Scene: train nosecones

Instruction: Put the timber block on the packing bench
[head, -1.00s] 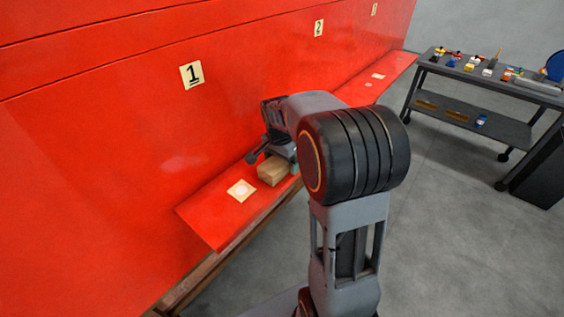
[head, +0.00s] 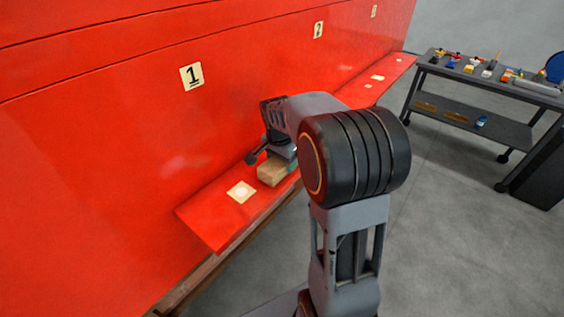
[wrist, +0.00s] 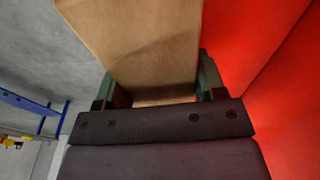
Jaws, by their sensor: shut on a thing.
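The timber block (head: 272,174) is a light brown wooden block at the red ledge below the label 1. It fills the upper middle of the wrist view (wrist: 140,40), between the two green fingers of my gripper (wrist: 160,90). My gripper is shut on the block. In the head view the fingers are mostly hidden behind my arm. Whether the block touches the ledge or is just above it, I cannot tell. A dark grey bench (head: 447,112) with small items on top stands at the right; I cannot tell if it is the packing bench.
The red ledge (head: 215,228) runs along a red wall with number labels (head: 192,75). A pale square with a white disc (head: 241,191) lies on the ledge left of the block. Another dark unit (head: 545,170) stands at the right edge. Grey floor (head: 450,240) lies clear between.

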